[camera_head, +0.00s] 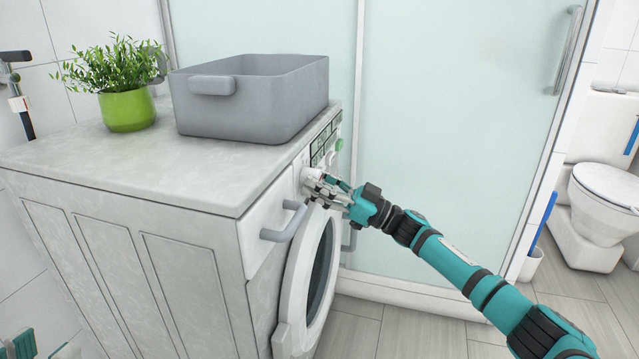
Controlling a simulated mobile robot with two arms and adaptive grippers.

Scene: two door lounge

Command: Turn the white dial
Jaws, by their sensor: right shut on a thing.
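The white dial (311,174) is on the front panel of the washing machine (262,215), just right of the drawer handle. My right gripper (316,184) is shut on the dial, and its fingers cover part of it. The dial's marking cannot be made out. A bit of my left gripper (40,347) shows at the bottom left corner, well away from the machine; its fingers are too cut off to tell their state.
A grey basin (245,105) and a green potted plant (128,111) stand on the machine's top. A frosted glass shower door (450,130) stands behind. A toilet (605,195) is at right.

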